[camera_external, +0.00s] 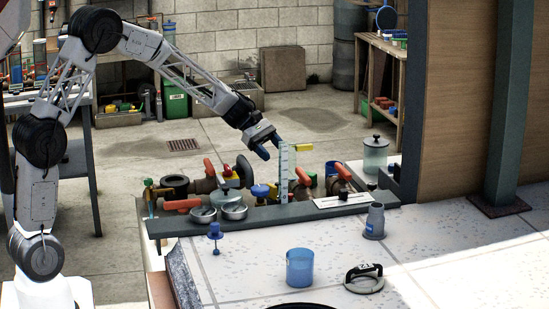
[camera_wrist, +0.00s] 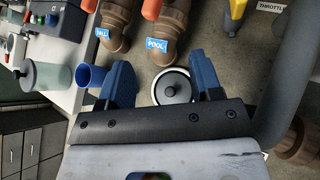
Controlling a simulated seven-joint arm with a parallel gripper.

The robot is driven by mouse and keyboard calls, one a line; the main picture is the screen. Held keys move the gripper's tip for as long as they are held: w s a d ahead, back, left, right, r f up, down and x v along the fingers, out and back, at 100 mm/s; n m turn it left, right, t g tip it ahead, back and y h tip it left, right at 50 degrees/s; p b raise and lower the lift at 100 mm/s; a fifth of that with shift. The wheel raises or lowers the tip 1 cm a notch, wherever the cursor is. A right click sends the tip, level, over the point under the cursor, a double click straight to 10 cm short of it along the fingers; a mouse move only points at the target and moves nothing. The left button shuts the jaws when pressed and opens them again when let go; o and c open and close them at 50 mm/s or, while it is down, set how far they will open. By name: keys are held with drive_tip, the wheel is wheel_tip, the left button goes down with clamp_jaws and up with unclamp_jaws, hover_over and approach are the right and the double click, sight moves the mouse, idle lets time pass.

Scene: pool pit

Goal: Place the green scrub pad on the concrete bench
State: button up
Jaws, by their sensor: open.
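I cannot make out a green scrub pad for certain in either view. A pale speckled surface (camera_external: 440,240) fills the front right; I cannot tell whether it is the concrete bench.
A dark ledge (camera_external: 175,226) bears valves, metal bowls (camera_external: 233,209) and a clear upright gauge (camera_external: 284,172). On the pale surface stand a blue cup (camera_external: 300,268), a grey fitting (camera_external: 375,222) and a ring-shaped black-and-white object (camera_external: 364,279). A green post (camera_external: 512,110) rises at right.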

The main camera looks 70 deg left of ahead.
drive_tip(key=s+d+r+m+g+y, duration=0.2)
drive_tip(key=s+d+r+m, duration=0.3)
drive_tip(key=s+d, duration=0.5)
drive_tip(key=s+d+r+m+g+y, duration=0.15)
drive_tip(key=s+d+r+m, duration=0.3)
drive_tip(key=s+d, duration=0.55)
drive_tip(key=s+d+m+y, duration=0.1)
drive_tip(key=s+m, duration=0.3)
drive_tip(key=s, duration=0.6)
drive_tip(key=s+d+f+m+y, duration=0.1)
drive_tip(key=s+m, duration=0.3)
drive_tip(key=s, duration=0.6)
drive_tip(key=s+d+f+m+y, duration=0.1)
drive_tip(key=s+m+y, duration=0.2)
drive_tip(key=s, duration=0.6)
drive_tip(key=shift+s+d+f+m+y, duration=0.15)
drive_tip(key=shift+s+d+m+y, duration=0.2)
drive_tip(key=shift+m, duration=0.3)
